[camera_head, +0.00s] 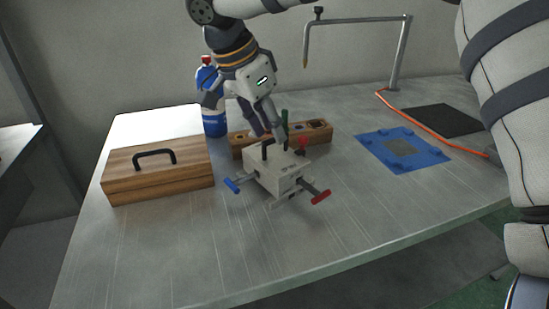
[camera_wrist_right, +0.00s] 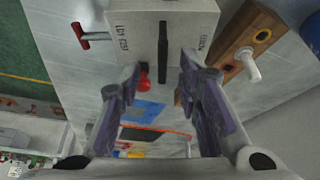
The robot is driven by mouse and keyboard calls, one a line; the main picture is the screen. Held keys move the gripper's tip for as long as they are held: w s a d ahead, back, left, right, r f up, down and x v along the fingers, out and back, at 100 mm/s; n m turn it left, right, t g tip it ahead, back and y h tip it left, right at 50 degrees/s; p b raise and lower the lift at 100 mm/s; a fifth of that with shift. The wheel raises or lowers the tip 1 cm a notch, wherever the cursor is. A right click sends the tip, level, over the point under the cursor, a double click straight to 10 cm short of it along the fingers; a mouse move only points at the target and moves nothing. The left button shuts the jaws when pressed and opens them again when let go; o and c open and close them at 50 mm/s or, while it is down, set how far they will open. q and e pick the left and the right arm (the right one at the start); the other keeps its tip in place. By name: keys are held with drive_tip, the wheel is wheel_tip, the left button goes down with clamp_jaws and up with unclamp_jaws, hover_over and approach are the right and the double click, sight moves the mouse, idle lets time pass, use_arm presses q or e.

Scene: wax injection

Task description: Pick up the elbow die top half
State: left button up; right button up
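The elbow die is a pale grey block (camera_head: 275,172) standing on the table, with blue and red T-handles at its lower sides. Its lettered top half (camera_wrist_right: 190,20) shows in the right wrist view, with a black bar handle (camera_wrist_right: 163,40) on it. My right gripper (camera_head: 272,136) points down just above the top of the die. Its fingers are open and apart, one on each side of the handle's line in the right wrist view (camera_wrist_right: 157,70). I cannot tell whether they touch the die. My left gripper is out of view.
A wooden block with holes (camera_head: 318,134) stands close behind the die. A wooden box (camera_head: 160,182) stands left, and a blue bottle (camera_head: 214,124) behind. A blue mat (camera_head: 380,149), black pad (camera_head: 440,121) and orange hose (camera_head: 420,124) lie right. The front table (camera_head: 200,265) is clear.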

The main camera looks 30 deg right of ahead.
drive_tip(key=x, duration=0.3)
drive_tip(key=shift+w+d+f, duration=0.15)
drive_tip(key=shift+d+f, duration=0.15)
drive_tip(key=shift+d, duration=0.05)
clamp_jaws()
drive_tip(key=shift+w+r, duration=0.1)
drive_tip(key=shift+r, duration=0.05)
drive_tip(key=shift+r, duration=0.2)
wheel_tip(320, 180, up, 3)
drive_tip(key=shift+r, duration=0.1)
drive_tip(key=s+a+r, duration=0.3)
drive_tip(key=s+r, duration=0.6)
drive_tip(key=s, duration=0.4)
drive_tip(key=shift+s+a+p, duration=0.3)
drive_tip(key=shift+a+p, duration=0.1)
